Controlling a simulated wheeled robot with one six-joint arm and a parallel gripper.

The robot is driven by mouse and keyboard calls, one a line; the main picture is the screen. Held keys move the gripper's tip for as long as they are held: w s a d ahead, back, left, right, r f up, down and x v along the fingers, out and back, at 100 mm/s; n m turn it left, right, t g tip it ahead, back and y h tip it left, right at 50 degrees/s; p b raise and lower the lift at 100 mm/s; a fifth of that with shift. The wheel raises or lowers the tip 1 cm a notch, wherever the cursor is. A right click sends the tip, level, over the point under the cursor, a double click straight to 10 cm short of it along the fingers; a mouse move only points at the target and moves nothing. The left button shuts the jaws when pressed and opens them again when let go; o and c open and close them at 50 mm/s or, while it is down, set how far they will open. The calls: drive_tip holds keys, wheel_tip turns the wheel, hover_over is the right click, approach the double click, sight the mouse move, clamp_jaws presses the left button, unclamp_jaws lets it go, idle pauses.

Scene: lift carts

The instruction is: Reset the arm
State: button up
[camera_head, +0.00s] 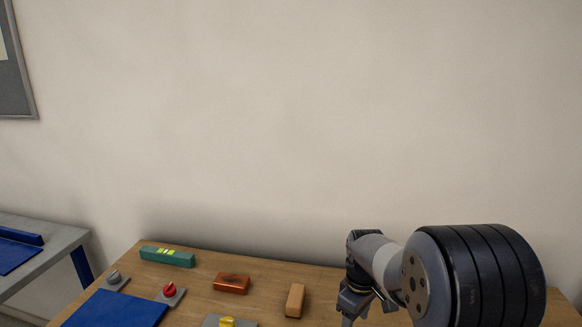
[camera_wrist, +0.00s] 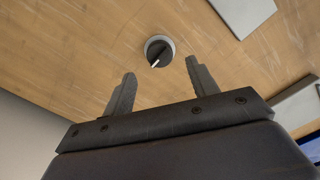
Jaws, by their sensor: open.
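My arm reaches over the right side of the wooden table in the head view, with my gripper (camera_head: 352,316) low near the bottom edge. In the wrist view my gripper (camera_wrist: 158,88) has its two fingers spread apart, with nothing between them. A round dark knob with a white pointer line (camera_wrist: 159,51) sits on the wood beyond the fingertips. The fingers do not appear to touch it.
On the table (camera_head: 262,272) are a green block (camera_head: 167,257), a red-brown block (camera_head: 231,283), an orange-tan block (camera_head: 295,300), a red button (camera_head: 169,290), a grey knob (camera_head: 114,277), a yellow knob (camera_head: 227,322) and a blue mat (camera_head: 115,311). A grey bench (camera_head: 50,262) stands left.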

wheel_tip(320, 180, down, 6)
drive_tip(key=shift+r, duration=0.25)
drive_tip(key=shift+r+m, duration=0.2)
drive_tip(key=shift+m, duration=0.6)
drive_tip(key=m, duration=0.7)
drive_tip(key=shift+d, duration=0.1)
drive_tip(key=m, duration=0.4)
drive_tip(key=shift+m+p, duration=0.3)
drive_tip(key=m, duration=0.5)
drive_tip(key=shift+d, duration=0.1)
drive_tip(key=shift+r, duration=1)
